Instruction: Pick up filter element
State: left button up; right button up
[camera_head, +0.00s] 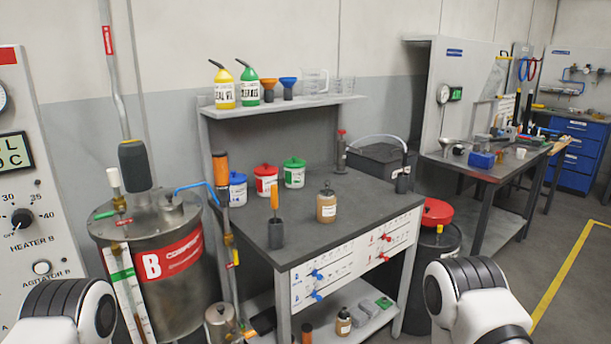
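I cannot tell for certain which thing is the filter element. An orange cylinder with a dark lower part (221,177) stands upright at the left edge of the dark workbench (352,196). An orange-handled tool (274,194) stands in a grey cup (276,234) near the bench's front left. Small grey boxes (372,309) lie on the bench's lower shelf. White and black links of my two arms show at the bottom left and bottom right corners. Neither gripper is in the picture, and I see nothing held.
A steel tank marked B (170,255) with pipes stands left of the bench. Blue, red and green-lidded tubs (267,181) and a brown bottle (326,205) stand on the bench. A red-lidded drum (438,240) is at its right. The right-hand floor is open.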

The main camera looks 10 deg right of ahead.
aim_at(327, 193)
jog(key=i+l+u, duration=0.2)
jog(key=l+u, duration=0.15)
jog(key=l, duration=0.35)
jog(key=i+l+u, duration=0.1)
jog(key=l+u, duration=0.25)
jog(key=l, duration=0.3)
jog(key=l+u, duration=0.35)
jog(key=l, duration=0.4)
